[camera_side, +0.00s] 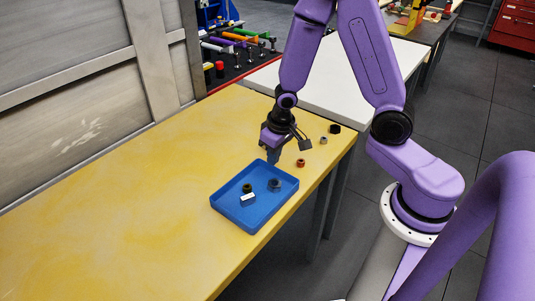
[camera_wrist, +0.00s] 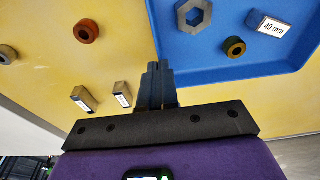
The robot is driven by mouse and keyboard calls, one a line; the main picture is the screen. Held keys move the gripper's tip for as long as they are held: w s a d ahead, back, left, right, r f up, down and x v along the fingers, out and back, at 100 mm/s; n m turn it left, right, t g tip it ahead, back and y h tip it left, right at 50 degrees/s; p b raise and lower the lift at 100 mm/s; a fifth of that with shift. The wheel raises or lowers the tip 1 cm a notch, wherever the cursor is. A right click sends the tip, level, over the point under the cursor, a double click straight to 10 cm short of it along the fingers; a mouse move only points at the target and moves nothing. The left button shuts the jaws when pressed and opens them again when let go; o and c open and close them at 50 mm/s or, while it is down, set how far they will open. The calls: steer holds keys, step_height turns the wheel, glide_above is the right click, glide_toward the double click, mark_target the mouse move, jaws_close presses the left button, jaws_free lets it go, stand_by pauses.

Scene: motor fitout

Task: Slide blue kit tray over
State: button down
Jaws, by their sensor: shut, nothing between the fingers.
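The blue kit tray (camera_side: 262,211) lies on the yellow table. It holds a grey hex nut (camera_side: 275,185), a dark ring (camera_side: 247,188) and a pale block (camera_side: 248,200). My gripper (camera_side: 273,159) is low at the tray's far edge, pointing down, shut and empty. In the wrist view the tray (camera_wrist: 210,62) fills the upper right, with the hex nut (camera_wrist: 195,14), the brassy dark ring (camera_wrist: 235,47) and the block marked 40 mm (camera_wrist: 269,24). The shut fingertips (camera_wrist: 155,66) overlap the tray's left edge there. I cannot tell whether they touch it.
An orange-brown ring (camera_side: 300,163), a grey ring (camera_side: 323,140) and a black piece (camera_side: 334,128) lie beyond the tray near the table's right edge. Two small labelled blocks (camera_wrist: 84,99) (camera_wrist: 123,94) show near the fingers. The yellow table (camera_side: 130,210) is clear left of the tray.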

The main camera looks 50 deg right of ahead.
steer(key=shift+r, duration=0.15)
steer(key=shift+r, duration=0.65)
step_height(320, 180, up, 16)
steer(key=s+f, duration=0.1)
steer(key=s, duration=0.2)
steer(key=s+a+f+n, duration=0.1)
steer(key=s+a+n, duration=0.1)
steer(key=s+n, duration=0.4)
steer(key=s+a+n+g, duration=0.1)
steer(key=s+a+n, duration=0.2)
steer(key=s, duration=0.9)
steer(key=shift+s+a+f+n+g, duration=0.15)
steer(key=shift+s+f+n+g, duration=0.2)
steer(key=shift+n, duration=1.45)
